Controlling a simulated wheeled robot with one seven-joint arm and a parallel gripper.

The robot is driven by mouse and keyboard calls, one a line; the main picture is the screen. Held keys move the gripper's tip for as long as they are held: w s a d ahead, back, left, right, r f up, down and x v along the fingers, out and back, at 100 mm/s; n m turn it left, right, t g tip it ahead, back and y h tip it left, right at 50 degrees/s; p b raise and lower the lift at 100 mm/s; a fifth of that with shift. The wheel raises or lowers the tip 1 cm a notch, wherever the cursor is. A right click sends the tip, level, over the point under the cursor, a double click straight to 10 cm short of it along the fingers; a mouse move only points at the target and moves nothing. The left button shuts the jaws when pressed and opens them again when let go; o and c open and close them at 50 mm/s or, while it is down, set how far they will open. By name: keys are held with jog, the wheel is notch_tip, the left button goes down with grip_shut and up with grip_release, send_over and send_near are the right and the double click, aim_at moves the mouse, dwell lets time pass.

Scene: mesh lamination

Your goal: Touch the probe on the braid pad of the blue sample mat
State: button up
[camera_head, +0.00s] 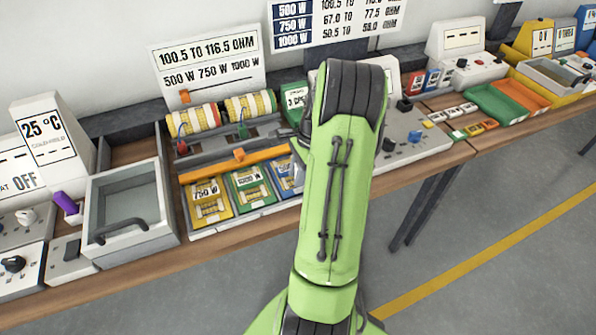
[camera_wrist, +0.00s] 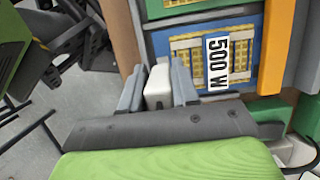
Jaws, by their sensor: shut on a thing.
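The blue sample mat (camera_wrist: 160,43) lies just beyond my gripper in the wrist view, with a 500 W label across its tan, grid-like braid pad (camera_wrist: 186,57). In the head view the blue mat (camera_head: 284,172) is partly covered by my green arm. My gripper (camera_wrist: 158,88) is shut on a white, blunt-ended piece, seemingly the probe (camera_wrist: 158,86), between two grey fingers. The probe's end is near the mat's lower left edge in the wrist view; I cannot tell whether it touches. My gripper is hidden behind my arm in the head view.
An orange bar (camera_head: 235,160) runs along the back of the mats. A yellow 750 W mat (camera_head: 207,200) and a green 1000 W mat (camera_head: 249,187) lie left of the blue one. A grey open bin (camera_head: 104,190) stands further left, and control boxes stand to the right.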

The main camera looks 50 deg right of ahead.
jog(key=shift+r+p, duration=3.3)
jog(key=shift+r, duration=0.3)
jog(key=shift+f, duration=0.1)
jog(key=shift+w, duration=0.1)
jog(key=shift+d, duration=0.1)
